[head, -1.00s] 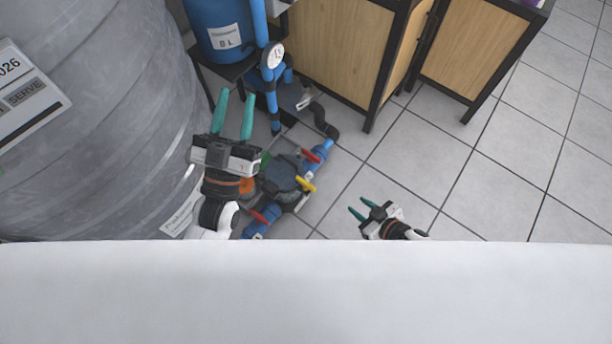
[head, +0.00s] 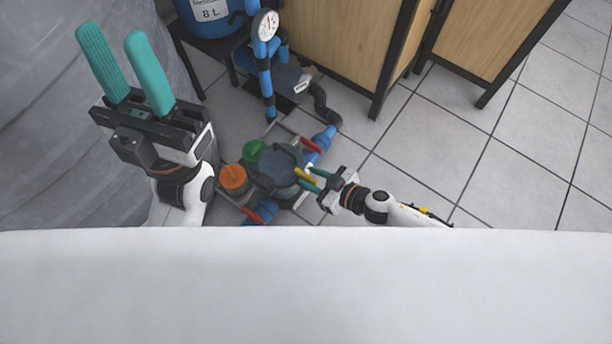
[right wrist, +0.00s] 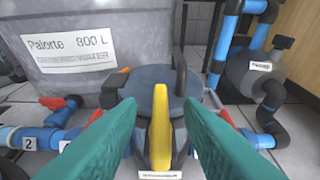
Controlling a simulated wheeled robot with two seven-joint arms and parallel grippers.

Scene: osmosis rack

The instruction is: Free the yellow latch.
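The yellow latch (head: 305,178) is on the near right side of a dark round filter housing (head: 278,168) low on the floor. In the right wrist view the latch (right wrist: 160,128) stands upright, centred between my fingers. My right gripper (head: 311,178) is open with its teal fingers on either side of the latch; a gap shows on both sides, and I cannot tell whether either finger touches it. My left gripper (head: 112,62) is raised at the left, open and empty, with its fingers apart.
Red handles (head: 311,145) sit on blue pipes beside the housing. An orange cap (head: 233,177) and a green cap (head: 254,151) are to its left. A large grey tank (head: 60,160) stands at left, a wooden cabinet (head: 325,45) behind. Tiled floor at right is clear.

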